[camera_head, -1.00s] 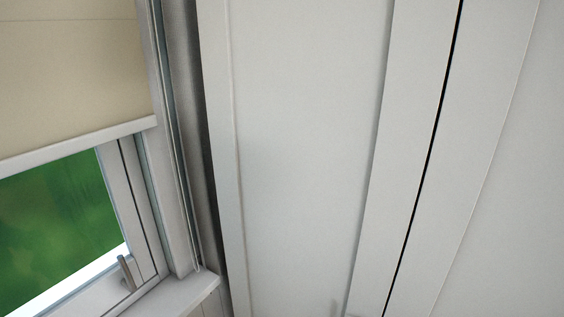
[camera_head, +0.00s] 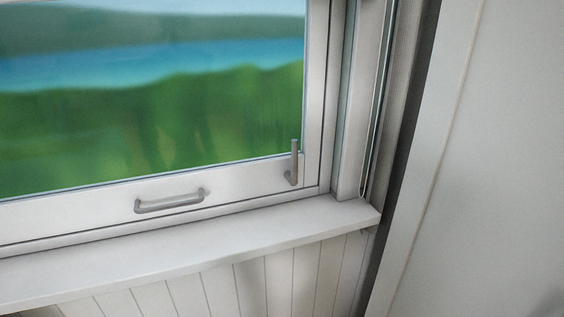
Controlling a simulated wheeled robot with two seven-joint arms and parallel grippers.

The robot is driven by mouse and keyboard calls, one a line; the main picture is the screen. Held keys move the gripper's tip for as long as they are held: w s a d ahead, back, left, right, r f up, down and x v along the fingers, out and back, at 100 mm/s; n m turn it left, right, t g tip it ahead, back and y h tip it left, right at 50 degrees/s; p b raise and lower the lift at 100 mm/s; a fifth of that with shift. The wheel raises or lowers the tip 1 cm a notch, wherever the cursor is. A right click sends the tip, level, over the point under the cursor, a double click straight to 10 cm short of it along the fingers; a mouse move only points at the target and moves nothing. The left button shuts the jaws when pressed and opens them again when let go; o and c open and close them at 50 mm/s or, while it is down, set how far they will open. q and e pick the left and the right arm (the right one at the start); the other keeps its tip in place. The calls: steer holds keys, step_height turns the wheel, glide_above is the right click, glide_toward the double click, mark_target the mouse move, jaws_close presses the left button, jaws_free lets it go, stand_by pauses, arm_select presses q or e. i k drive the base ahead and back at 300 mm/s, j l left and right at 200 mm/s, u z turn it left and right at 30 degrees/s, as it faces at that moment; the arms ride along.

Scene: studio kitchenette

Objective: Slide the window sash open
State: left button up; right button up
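The window sash (camera_head: 90,207) is a white frame around a glass pane (camera_head: 150,120), with green and blue scenery behind it. A grey horizontal bar handle (camera_head: 170,201) is fixed on its bottom rail. A grey upright lever (camera_head: 293,165) stands at the sash's lower right corner. The bottom rail appears to sit down against the frame just above the sill (camera_head: 200,248). Neither of my grippers shows in the head view.
The white sill juts out below the window, with vertical white panelling (camera_head: 250,285) under it. A cord (camera_head: 377,110) runs down the right window jamb. A tall white panel (camera_head: 490,180) fills the right side. The space before the sash looks clear.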

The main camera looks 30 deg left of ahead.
mark_target(32, 217)
steer(key=u, duration=0.95)
